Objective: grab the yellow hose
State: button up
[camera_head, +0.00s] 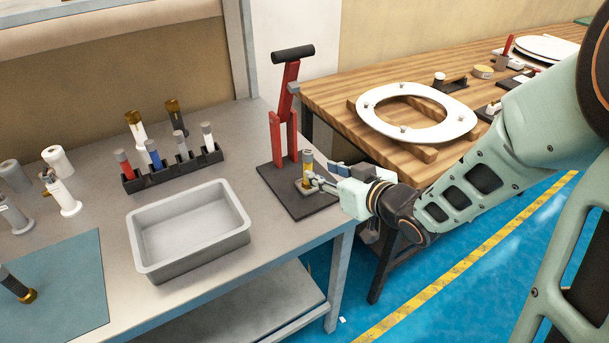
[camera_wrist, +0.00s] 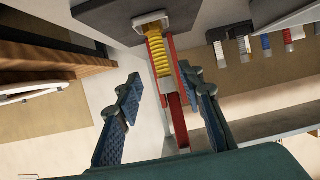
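The yellow hose (camera_head: 307,165) is a short ribbed yellow piece with a grey end. It stands upright on the dark base plate (camera_head: 318,207) of a red lever press (camera_head: 284,138). In the wrist view the hose (camera_wrist: 159,57) shows as a yellow coil in front of the red frame, between the lines of my fingers. My gripper (camera_head: 318,181) is at the right side of the hose, low over the plate. In the wrist view my gripper (camera_wrist: 160,75) has its two blue-padded fingers spread apart, with clear gaps to the hose.
A grey bin (camera_head: 190,228) stands left of the press on the metal table. A black rack (camera_head: 172,169) with several coloured cylinders is behind it. A wooden table (camera_head: 335,92) with a white toilet seat (camera_head: 417,90) stands at the right, close behind my arm.

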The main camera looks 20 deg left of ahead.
aim_at(310, 166)
jog(key=x, duration=0.7)
jog(key=shift+a, duration=0.2)
jog(key=shift+c, duration=0.4)
grip_shut()
